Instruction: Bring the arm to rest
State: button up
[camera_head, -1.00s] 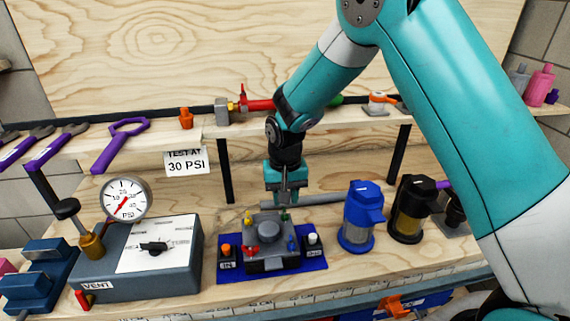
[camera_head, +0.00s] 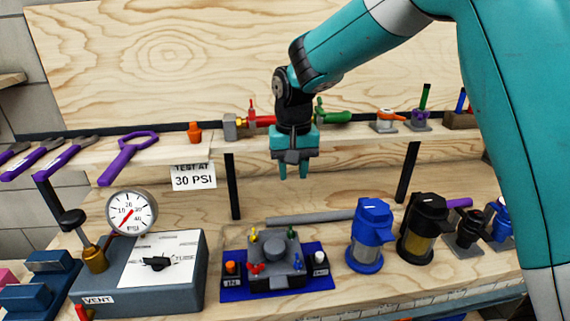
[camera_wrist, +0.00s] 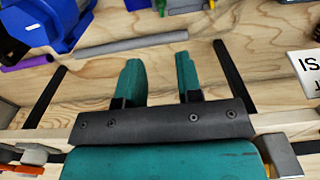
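My gripper (camera_head: 294,172) hangs in the air in front of the shelf, above the grey valve block (camera_head: 274,262) on its blue mat (camera_head: 242,292). Its two teal fingers point down and stand apart with nothing between them. In the wrist view my gripper (camera_wrist: 158,75) also shows its fingers spread, with bare wood behind them. My teal arm comes in from the upper right of the head view, bent at the elbow.
A shelf (camera_head: 350,140) with valves, a red handle and purple wrenches runs behind my gripper. Air around the gripper is clear.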

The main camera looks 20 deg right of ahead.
jog(key=s+a+r+n+y, duration=0.2)
jog(key=s+r+n, duration=0.1)
jog(key=s, duration=1.1)
jog(key=s+a+r+n+y, duration=0.2)
jog(key=s+n, duration=0.4)
jog(key=s, duration=0.8)
jog(key=shift+a+r, duration=0.2)
jog(key=shift+r, duration=0.4)
